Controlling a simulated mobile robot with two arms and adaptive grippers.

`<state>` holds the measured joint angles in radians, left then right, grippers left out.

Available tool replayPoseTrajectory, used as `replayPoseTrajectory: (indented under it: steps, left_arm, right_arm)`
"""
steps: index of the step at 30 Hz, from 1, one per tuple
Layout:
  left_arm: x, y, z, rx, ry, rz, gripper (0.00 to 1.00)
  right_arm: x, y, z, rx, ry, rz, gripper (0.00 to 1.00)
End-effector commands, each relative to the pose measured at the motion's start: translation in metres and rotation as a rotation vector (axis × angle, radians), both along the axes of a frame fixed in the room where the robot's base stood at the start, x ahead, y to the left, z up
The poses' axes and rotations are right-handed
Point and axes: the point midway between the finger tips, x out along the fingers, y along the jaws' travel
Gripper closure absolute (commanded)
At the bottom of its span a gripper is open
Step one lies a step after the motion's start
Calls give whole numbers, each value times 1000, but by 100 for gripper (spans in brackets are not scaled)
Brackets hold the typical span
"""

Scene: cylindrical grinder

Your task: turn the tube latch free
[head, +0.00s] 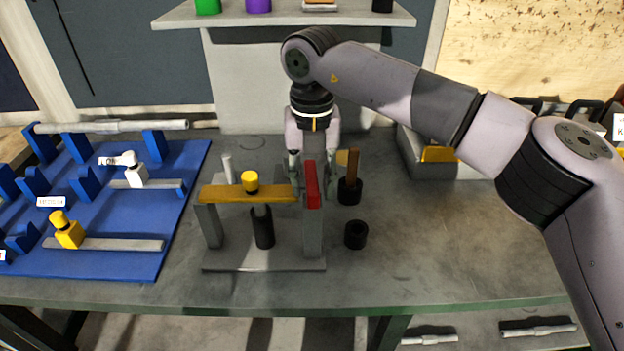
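A grey stand (221,262) is on the workbench, with a yellow bar (222,194) across its top. A red latch piece (312,187) is upright at the bar's right end, above the right post. A dark tube (263,229) is upright under the bar, with a yellow cap (250,182) above it. My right gripper (310,176) points down at the red latch from behind. Its fingers are at the latch's sides, partly hidden by it; I cannot tell whether they touch or grip it. My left gripper is not in view.
A blue fixture board (112,262) is to the left. A dark holder (350,194) with a brown piece and a black cup (356,235) are close on the right. A grey bin (418,168) is behind. The bench's front right is clear.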

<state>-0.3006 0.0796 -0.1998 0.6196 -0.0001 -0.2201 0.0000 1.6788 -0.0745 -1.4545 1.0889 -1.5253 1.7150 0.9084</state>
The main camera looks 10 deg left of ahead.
Motion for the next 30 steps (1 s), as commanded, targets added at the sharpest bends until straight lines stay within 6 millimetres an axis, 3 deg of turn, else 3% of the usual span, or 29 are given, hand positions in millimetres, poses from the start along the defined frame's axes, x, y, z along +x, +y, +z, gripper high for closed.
replayPoseTrajectory:
  steps: [11, 14, 24, 30]
  left_arm:
    - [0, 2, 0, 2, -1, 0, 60]
    - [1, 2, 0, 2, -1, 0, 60]
    - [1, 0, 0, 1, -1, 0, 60]
    - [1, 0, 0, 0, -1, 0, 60]
  right_arm:
    - [0, 0, 4, 0, 0, 1, 62]
    - [1, 0, 16, 0, -3, 0, 62]
    - [0, 0, 87, 0, -3, -1, 62]
    - [0, 0, 113, -1, 0, -1, 62]
